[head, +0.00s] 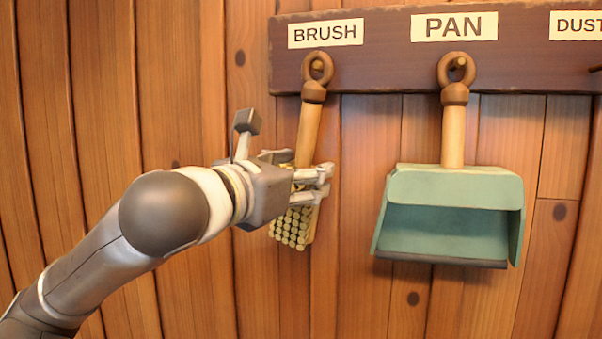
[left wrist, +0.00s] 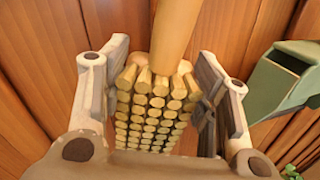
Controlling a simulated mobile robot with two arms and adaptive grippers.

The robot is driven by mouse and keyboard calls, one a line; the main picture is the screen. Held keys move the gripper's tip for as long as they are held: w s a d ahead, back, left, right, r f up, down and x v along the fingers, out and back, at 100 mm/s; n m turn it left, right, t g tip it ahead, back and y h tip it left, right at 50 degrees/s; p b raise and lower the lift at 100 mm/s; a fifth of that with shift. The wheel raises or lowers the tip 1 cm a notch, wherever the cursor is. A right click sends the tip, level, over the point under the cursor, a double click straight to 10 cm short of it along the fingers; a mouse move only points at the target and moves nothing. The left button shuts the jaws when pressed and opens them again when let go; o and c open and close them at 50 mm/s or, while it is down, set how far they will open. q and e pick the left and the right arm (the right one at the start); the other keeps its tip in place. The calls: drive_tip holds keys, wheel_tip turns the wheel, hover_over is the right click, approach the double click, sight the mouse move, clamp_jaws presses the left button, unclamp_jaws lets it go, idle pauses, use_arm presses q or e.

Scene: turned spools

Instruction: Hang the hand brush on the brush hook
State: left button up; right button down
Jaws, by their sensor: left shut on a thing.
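The hand brush (head: 308,130) has a wooden handle, a dark ring at its top and a block of pale bristle tufts below. It hangs slightly tilted, its lower end to the left. Its ring appears to be around the brush hook (head: 318,66), a peg under the BRUSH label. My left gripper (head: 318,180) is shut on the brush near the top of the bristles and hides part of it. In the left wrist view, the bristles (left wrist: 152,115) sit between the two fingers. My right gripper is not in view.
A green dustpan (head: 450,190) hangs by its ring from the peg under the PAN label, right of the brush. The dark rail (head: 385,60) carries the labels on a wooden plank wall (head: 180,60). A gap of bare wall separates brush and pan.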

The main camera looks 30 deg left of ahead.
use_arm(q)
drive_tip(key=o, duration=1.2)
drive_tip(key=shift+f, duration=0.3)
drive_tip(key=o, duration=0.5)
drive_tip(key=shift+a, duration=0.3)
drive_tip(key=shift+c, duration=0.2)
drive_tip(key=shift+d+r, duration=0.1)
drive_tip(key=shift+d, duration=0.05)
